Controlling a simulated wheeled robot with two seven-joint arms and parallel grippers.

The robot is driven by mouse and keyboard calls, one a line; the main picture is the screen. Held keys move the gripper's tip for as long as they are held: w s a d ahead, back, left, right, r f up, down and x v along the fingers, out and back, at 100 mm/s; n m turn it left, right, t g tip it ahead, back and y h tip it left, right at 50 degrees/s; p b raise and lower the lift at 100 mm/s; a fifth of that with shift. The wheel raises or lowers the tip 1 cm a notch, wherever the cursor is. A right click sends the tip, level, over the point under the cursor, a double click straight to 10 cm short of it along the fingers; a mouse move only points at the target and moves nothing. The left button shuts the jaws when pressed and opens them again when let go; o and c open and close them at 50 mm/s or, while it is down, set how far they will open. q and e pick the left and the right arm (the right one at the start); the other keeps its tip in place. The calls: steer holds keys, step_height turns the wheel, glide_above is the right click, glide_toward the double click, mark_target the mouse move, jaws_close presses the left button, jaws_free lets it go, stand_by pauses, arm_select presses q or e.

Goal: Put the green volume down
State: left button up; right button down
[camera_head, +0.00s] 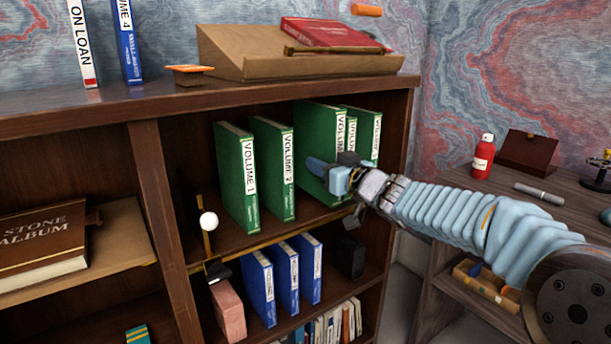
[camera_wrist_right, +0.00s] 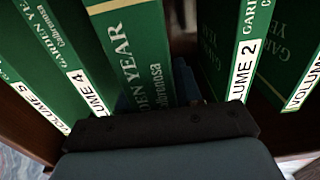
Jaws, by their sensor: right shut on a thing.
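The held volume (camera_wrist_right: 140,45) fills the middle of that view, cover text "…DEN YEAR" visible. Volume 1 (camera_head: 238,175) stands left of Volume 2. I cannot tell whether the held volume's bottom touches the shelf. My left gripper is not in view.
The wooden bookcase (camera_head: 150,170) has blue volumes (camera_head: 285,275) and a pink block (camera_head: 228,310) on the shelf below. A white ball on a brass stand (camera_head: 208,221) is at the shelf's left. A side desk (camera_head: 450,185) with a red bottle (camera_head: 483,157) is at right.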

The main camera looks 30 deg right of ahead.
mark_target(308, 170)
steer(key=w, duration=0.5)
steer(key=shift+w+a, duration=0.25)
steer(key=shift+w, duration=0.05)
step_height(308, 170, down, 3)
steer(key=shift+w+r+b, duration=0.1)
steer(key=shift+b, duration=1.1)
steer(key=shift+f, duration=0.25)
steer(key=shift+f, duration=0.15)
steer(key=c, duration=0.8)
jaws_free()
steer(key=shift+f, duration=0.1)
steer(key=shift+o, duration=0.2)
